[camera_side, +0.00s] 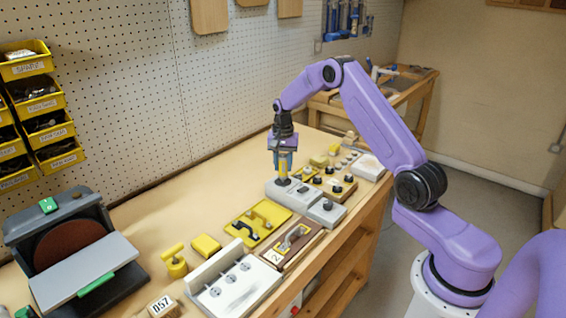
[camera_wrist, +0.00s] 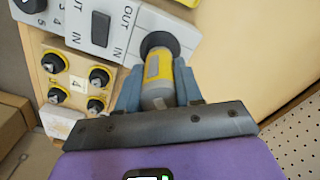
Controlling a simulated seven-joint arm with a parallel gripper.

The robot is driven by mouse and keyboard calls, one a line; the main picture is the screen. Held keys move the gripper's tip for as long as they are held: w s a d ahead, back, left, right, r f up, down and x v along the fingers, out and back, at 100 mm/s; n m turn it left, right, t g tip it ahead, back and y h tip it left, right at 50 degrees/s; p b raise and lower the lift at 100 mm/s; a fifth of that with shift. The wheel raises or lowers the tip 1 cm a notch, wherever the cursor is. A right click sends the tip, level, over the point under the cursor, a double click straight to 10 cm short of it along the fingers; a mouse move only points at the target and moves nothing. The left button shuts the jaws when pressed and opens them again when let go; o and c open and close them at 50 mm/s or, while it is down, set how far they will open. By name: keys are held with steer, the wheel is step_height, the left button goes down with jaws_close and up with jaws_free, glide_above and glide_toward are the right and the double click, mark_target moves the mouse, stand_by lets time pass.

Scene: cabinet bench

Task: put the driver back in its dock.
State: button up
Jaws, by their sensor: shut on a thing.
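The driver (camera_wrist: 158,68), yellow and grey, is between the two blue-grey fingers of my gripper (camera_wrist: 158,88), which is shut on it. In the side view my gripper (camera_side: 284,153) points down and the driver (camera_side: 284,168) stands about upright below it. The driver's far end meets a dark round collar (camera_wrist: 152,41) on a light grey block, which seems to be the dock (camera_side: 279,192). How deep the end sits in the collar cannot be told. Beside it, a grey panel (camera_wrist: 124,18) has a black switch and the words OUT and IN.
A wooden board with black knobs (camera_side: 336,188) stands close behind the grey block.

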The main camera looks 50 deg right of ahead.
mark_target(283, 156)
steer(key=shift+f, duration=1.6)
stand_by(2.2)
steer(key=o, duration=1.3)
steer(key=shift+r, duration=0.1)
steer(key=shift+r, duration=3.4)
